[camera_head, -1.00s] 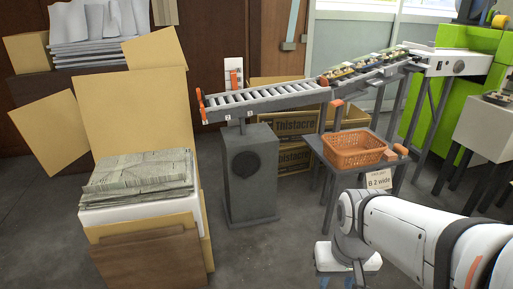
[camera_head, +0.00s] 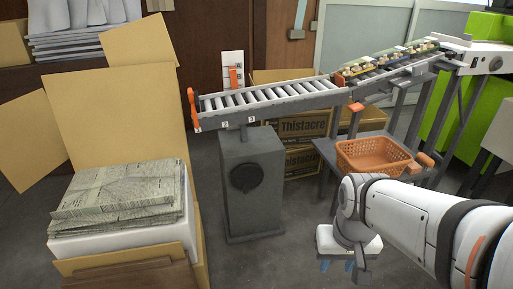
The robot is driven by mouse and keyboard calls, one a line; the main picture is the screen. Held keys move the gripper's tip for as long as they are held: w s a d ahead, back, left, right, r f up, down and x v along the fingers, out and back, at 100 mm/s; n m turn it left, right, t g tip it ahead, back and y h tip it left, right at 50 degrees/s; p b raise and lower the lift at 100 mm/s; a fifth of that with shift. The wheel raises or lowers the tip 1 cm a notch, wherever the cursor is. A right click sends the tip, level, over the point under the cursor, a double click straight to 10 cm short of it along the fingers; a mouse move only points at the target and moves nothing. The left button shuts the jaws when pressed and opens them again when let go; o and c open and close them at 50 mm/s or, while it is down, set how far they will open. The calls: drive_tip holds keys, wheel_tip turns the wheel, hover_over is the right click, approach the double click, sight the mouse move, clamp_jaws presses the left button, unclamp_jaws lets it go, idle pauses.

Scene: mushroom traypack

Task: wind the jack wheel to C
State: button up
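The jack wheel (camera_head: 246,177) is a dark round disc on the front face of a grey pedestal (camera_head: 250,217). The pedestal stands on the floor under the left end of a roller conveyor (camera_head: 268,97). A white upright scale plate (camera_head: 232,60) with small marks stands behind the conveyor, with an orange pointer (camera_head: 233,78) on its lower part. The marks are too small to read surely. My gripper (camera_head: 337,266) hangs at the lower right, pointing down, well apart from the wheel. Its two blue fingers are spread, with nothing seen between them.
An open carton (camera_head: 110,100) with stacked newspaper (camera_head: 120,198) stands left of the pedestal. An orange basket (camera_head: 372,157) sits on a low grey table at the right. Thistacre cartons (camera_head: 302,128) stand behind. Bare floor lies between the pedestal and my gripper.

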drive_tip(key=w+a+f+t+y, duration=0.1)
drive_tip(key=w+a+f+t, duration=0.3)
drive_tip(key=w, duration=0.9)
drive_tip(key=w+a+f+t, duration=0.3)
drive_tip(key=w+a+f, duration=0.1)
drive_tip(key=w, duration=1)
drive_tip(key=w+a+f+t+y, duration=0.1)
drive_tip(key=w+a+f+t, duration=0.35)
drive_tip(key=w, duration=0.85)
drive_tip(key=t+y, duration=0.2)
drive_tip(key=t, duration=0.5)
approach(248, 180)
drive_tip(key=w, duration=0.3)
drive_tip(key=s+a+f+t+b, duration=0.1)
drive_tip(key=s+f+t, duration=0.25)
drive_tip(key=f, duration=0.25)
drive_tip(key=shift+g+y, duration=0.3)
drive_tip(key=shift+g, duration=0.2)
drive_tip(key=b+x, duration=0.1)
drive_tip(key=x, duration=0.1)
drive_tip(key=b+x, duration=0.1)
drive_tip(key=x, duration=0.1)
drive_tip(key=b+x, duration=0.1)
drive_tip(key=x, duration=0.2)
drive_tip(key=shift+s+a+r, duration=0.15)
drive_tip(key=shift+a+r, duration=0.1)
drive_tip(key=shift+r, duration=0.1)
drive_tip(key=shift+c, duration=0.2)
clamp_jaws()
